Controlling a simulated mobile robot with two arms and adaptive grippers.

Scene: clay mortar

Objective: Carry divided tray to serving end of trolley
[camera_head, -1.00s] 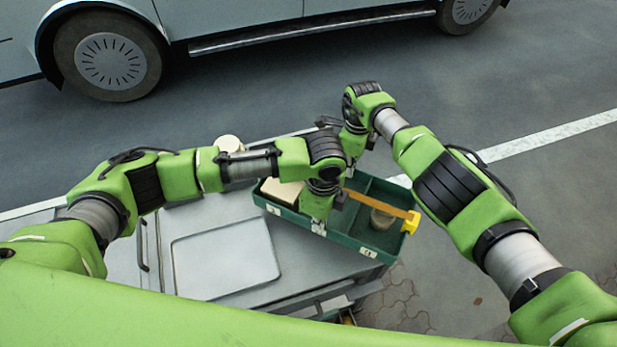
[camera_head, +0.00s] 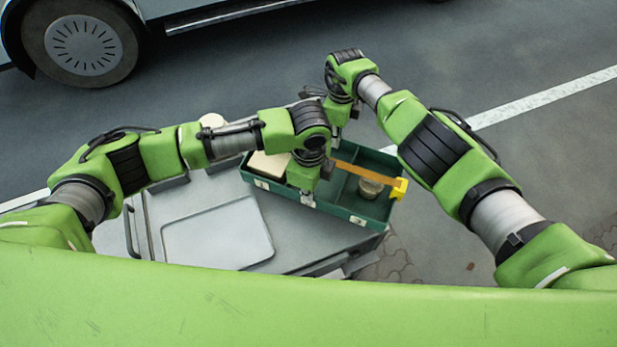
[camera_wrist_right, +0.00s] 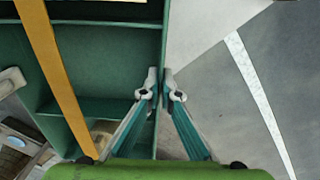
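The green divided tray (camera_head: 348,212) is at the right end of the grey trolley (camera_head: 286,240) in the head view. It holds a pale block, a yellow-orange bar-shaped tool (camera_head: 370,174) and a round brown pot (camera_head: 370,187). My left gripper (camera_head: 308,198) is at its near long wall and looks shut on it; its fingers are small in view. My right gripper (camera_head: 335,138) is at the far wall. In the right wrist view the tray (camera_wrist_right: 100,104) has its rim between the right fingertips (camera_wrist_right: 161,86), which are closed on it. The tray's underside is hidden.
A raised-edge panel (camera_head: 217,233) lies on the trolley's left part, with bare top around it. A parked vehicle (camera_head: 85,45) is beyond. Open pavement lies to the right.

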